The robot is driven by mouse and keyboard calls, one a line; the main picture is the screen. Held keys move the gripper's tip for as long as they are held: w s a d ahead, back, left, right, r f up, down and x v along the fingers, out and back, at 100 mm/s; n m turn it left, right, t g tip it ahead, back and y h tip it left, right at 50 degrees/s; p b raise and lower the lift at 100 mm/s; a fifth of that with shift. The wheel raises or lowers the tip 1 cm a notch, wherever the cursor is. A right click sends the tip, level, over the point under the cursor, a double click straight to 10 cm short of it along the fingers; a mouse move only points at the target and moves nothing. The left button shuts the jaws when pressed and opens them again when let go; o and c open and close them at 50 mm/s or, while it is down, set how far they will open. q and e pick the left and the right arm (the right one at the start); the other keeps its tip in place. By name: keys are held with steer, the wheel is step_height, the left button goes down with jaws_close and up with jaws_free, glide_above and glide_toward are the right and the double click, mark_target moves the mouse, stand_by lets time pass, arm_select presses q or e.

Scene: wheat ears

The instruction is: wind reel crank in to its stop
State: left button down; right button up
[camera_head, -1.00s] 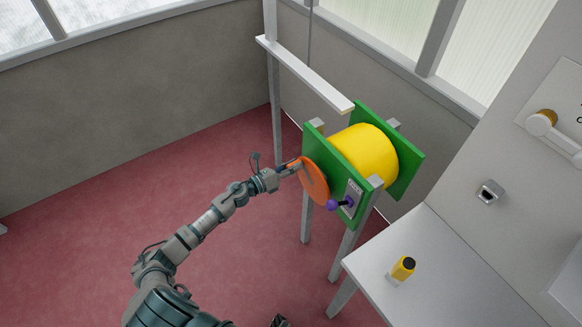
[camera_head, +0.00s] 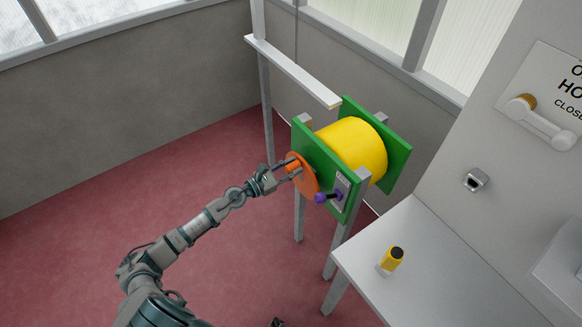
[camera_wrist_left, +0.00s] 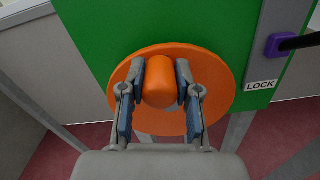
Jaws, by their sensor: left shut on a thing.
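The reel is a yellow drum (camera_head: 353,146) between two green side plates (camera_head: 318,160). Its crank is an orange disc (camera_head: 307,182) with an orange knob (camera_wrist_left: 160,82) standing out from it, on the near green plate. My left gripper (camera_head: 291,169) is at the disc. In the left wrist view its two fingers (camera_wrist_left: 160,90) are closed on either side of the orange knob. A purple-handled lock lever (camera_head: 327,196) sits right of the disc, above a LOCK label (camera_wrist_left: 261,85) in the left wrist view. My right gripper is not clearly visible.
Grey posts (camera_head: 298,217) carry the reel, with a white rail (camera_head: 292,70) behind it. A wall panel (camera_head: 553,95) has a pale lever. Red floor is clear at left.

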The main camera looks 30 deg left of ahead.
arm_select(q)
steer(key=shift+s+d+f+m, duration=0.2)
steer(key=shift+d+f+m, duration=0.15)
steer(key=shift+f, duration=0.2)
steer(key=shift+a, duration=0.1)
steer(key=c, duration=0.9)
jaws_free()
steer(key=shift+o, duration=0.4)
steer(key=shift+w+a+r, duration=0.1)
steer(key=shift+r, duration=0.1)
steer(key=v, duration=1.2)
steer(key=shift+w+a+f, duration=0.1)
